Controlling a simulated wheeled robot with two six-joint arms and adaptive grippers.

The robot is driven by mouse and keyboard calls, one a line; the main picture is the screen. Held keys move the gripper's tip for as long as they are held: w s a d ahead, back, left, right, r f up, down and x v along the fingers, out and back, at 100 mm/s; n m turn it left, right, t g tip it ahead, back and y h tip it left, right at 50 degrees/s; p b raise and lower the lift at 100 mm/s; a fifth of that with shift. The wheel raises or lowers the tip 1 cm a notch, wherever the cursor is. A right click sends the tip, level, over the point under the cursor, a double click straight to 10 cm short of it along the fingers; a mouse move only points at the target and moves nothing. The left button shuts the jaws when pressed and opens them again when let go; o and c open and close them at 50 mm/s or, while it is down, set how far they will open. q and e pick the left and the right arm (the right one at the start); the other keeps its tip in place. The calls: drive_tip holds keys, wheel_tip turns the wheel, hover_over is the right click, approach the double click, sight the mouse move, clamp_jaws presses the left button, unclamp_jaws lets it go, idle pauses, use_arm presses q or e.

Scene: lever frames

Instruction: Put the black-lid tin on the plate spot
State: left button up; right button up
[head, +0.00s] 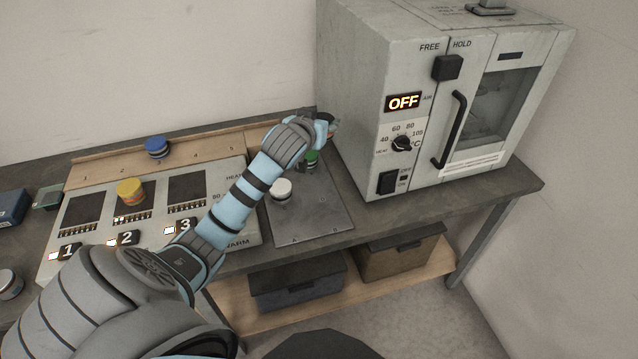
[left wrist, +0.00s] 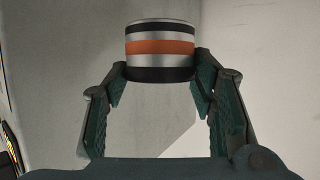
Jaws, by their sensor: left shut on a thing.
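My left gripper (head: 326,128) is over the back of the metal plate (head: 318,215), close to the oven's left side. In the left wrist view, my left gripper (left wrist: 160,95) is shut on a banded tin (left wrist: 160,48). The tin has black bands at both ends, silver bands and an orange stripe between. I cannot tell which end is its lid. In the head view the held tin is mostly hidden by the gripper. A white-lid tin (head: 281,190) stands on the plate's left part. A green-lid tin (head: 312,157) shows just below the gripper. My right gripper is not in view.
A grey-white oven (head: 420,100) reading OFF stands right of the plate. Left is a warmer (head: 100,262) with numbered pads and a yellow-lid tin (head: 130,191). A blue-lid tin (head: 157,147) stands on the wooden rack (head: 100,170). The plate's front right is clear.

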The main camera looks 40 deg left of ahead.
use_arm(q)
drive_tip(key=shift+a+f+n+y, duration=0.25)
drive_tip(key=shift+f+n+y, duration=0.1)
drive_tip(key=shift+n+y, duration=0.05)
wheel_tip(320, 180, down, 19)
drive_tip(key=b, duration=0.5)
drive_tip(key=shift+s+a+f, duration=0.1)
drive_tip(key=shift+s, duration=0.05)
drive_tip(key=o, duration=1.2)
